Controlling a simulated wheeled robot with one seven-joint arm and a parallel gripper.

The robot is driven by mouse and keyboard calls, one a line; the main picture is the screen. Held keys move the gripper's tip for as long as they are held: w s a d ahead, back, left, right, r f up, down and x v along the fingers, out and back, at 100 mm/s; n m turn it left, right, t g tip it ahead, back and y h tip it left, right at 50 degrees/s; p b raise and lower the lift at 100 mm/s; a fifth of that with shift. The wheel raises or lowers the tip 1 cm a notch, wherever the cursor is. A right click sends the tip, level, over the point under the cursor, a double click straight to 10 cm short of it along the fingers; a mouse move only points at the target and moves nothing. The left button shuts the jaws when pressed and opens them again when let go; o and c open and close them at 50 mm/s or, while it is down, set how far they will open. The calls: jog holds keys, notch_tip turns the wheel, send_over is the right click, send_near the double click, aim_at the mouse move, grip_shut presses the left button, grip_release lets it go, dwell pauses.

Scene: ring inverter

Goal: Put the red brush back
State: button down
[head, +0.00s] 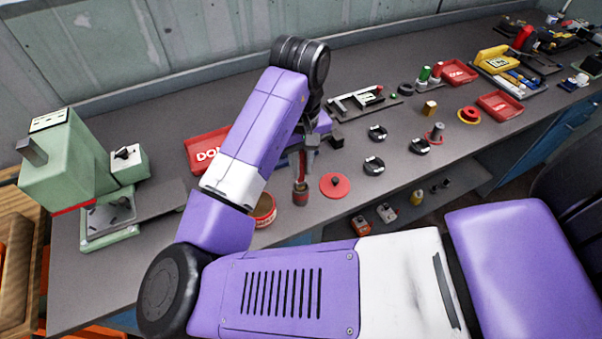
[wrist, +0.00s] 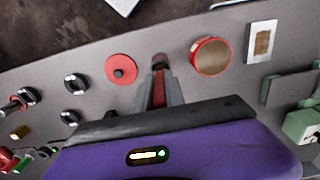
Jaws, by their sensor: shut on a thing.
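My gripper (head: 304,165) is shut on the red brush (head: 299,184) above the workbench, near its front edge. In the wrist view the brush's red handle (wrist: 158,90) lies between the two grey fingers (wrist: 158,98). Its far end meets a dark and grey round piece (wrist: 160,62); I cannot tell whether that is the brush's own head or a holder. A red round tin (head: 263,209) with a tan top stands close by; it also shows in the wrist view (wrist: 211,57).
A red disc with a black knob (head: 335,185) lies beside the brush. Several dark rings (head: 374,166) lie to the right. A red tray (head: 206,150) and a green press (head: 70,165) stand to the left. Bare bench shows between the rings.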

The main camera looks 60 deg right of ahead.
aim_at(301, 181)
jog(key=shift+f, duration=1.6)
jog(key=shift+f, duration=0.1)
jog(key=c, duration=1.4)
grip_release()
notch_tip(301, 181, up, 12)
jog(key=shift+r+p, duration=0.15)
jog(key=shift+p, duration=0.25)
jog(key=shift+w, duration=0.1)
